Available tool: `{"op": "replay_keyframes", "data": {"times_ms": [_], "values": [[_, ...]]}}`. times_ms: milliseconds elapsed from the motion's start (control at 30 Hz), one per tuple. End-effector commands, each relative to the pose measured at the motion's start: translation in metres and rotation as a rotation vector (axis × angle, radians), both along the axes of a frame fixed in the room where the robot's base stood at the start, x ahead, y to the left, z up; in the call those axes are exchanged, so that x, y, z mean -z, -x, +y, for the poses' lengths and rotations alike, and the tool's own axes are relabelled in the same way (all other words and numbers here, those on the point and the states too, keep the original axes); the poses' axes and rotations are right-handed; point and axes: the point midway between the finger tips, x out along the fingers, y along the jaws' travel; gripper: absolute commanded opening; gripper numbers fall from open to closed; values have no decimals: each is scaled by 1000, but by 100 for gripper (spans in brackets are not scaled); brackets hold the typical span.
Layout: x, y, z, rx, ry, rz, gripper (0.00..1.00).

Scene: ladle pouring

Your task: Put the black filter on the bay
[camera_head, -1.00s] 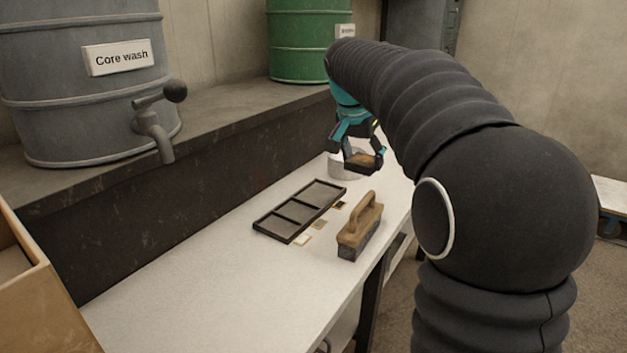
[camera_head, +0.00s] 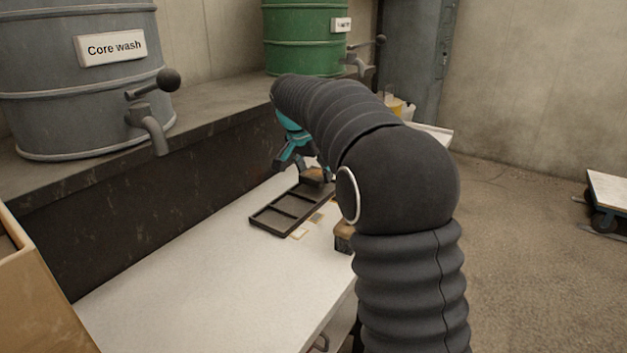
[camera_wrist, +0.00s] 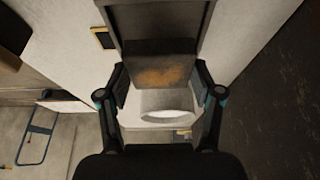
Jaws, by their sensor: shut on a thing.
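My gripper (camera_head: 306,170) is shut on the black filter (camera_head: 315,176), a dark block with a rusty brown patch on its face. In the wrist view the filter (camera_wrist: 160,66) sits between the two fingers (camera_wrist: 160,88). The bay tray (camera_head: 270,223) is a black frame with compartments, lying on the white bench. The filter is at the tray's far end; I cannot tell whether it touches the tray. In the wrist view the tray (camera_wrist: 160,18) lies just beyond the filter. The far compartment is partly hidden by the filter and gripper.
Small colour tags (camera_head: 299,233) lie along the tray's right side; a dark one (camera_wrist: 103,37) shows in the wrist view. A wooden-handled block (camera_head: 343,238) is mostly hidden behind my arm. A pale round vessel (camera_wrist: 167,103) is below the gripper. The near bench (camera_head: 200,270) is clear.

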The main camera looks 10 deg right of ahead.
Motion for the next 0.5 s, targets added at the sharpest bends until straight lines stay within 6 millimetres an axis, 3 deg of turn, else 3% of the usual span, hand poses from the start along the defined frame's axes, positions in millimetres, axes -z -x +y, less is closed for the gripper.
{"op": "replay_keyframes", "data": {"times_ms": [133,500], "values": [[21,1,0,0,1,2,38],[25,0,0,-1,0,0,38]]}}
